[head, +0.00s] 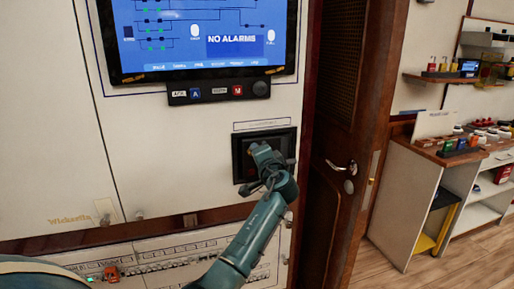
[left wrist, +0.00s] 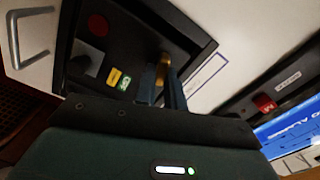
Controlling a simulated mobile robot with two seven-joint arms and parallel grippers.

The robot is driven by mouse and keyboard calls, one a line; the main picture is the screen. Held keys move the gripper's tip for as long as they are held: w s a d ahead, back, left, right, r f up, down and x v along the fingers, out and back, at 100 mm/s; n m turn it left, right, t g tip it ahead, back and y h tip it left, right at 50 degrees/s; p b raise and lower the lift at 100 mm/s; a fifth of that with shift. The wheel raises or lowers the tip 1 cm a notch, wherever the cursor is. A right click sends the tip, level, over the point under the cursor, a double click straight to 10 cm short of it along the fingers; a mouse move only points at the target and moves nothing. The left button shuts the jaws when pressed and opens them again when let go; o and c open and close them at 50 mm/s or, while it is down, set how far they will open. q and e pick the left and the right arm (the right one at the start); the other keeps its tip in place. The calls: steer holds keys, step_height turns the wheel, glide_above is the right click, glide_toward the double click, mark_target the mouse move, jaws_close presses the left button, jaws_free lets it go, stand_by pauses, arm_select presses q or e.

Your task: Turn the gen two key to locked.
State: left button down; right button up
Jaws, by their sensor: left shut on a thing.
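A black recessed panel (head: 290,143) is set in the white cabinet wall below the screen, and my left gripper (head: 258,152) reaches into it. In the left wrist view the panel (left wrist: 185,22) is tilted, and a brass-coloured key (left wrist: 164,64) stands between the fingers of my left gripper (left wrist: 164,84). The fingers are shut on the key. I cannot tell which position the key points to. My right gripper is in neither view.
A screen (head: 235,40) reading "NO ALARMS" is above the panel, with a black control strip (head: 218,90) under it. A metal handle (left wrist: 30,38) sticks out near the panel. A brown door (head: 337,140) with a lever handle stands to the right. A breaker row (head: 165,262) runs below.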

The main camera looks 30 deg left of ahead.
arm_select(q)
steer(key=m+p, duration=0.1)
steer(key=m, duration=0.3)
steer(key=shift+f, duration=0.2)
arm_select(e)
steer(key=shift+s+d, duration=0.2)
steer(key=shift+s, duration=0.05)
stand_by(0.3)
arm_select(q)
steer(key=c, duration=1.5)
jaws_free()
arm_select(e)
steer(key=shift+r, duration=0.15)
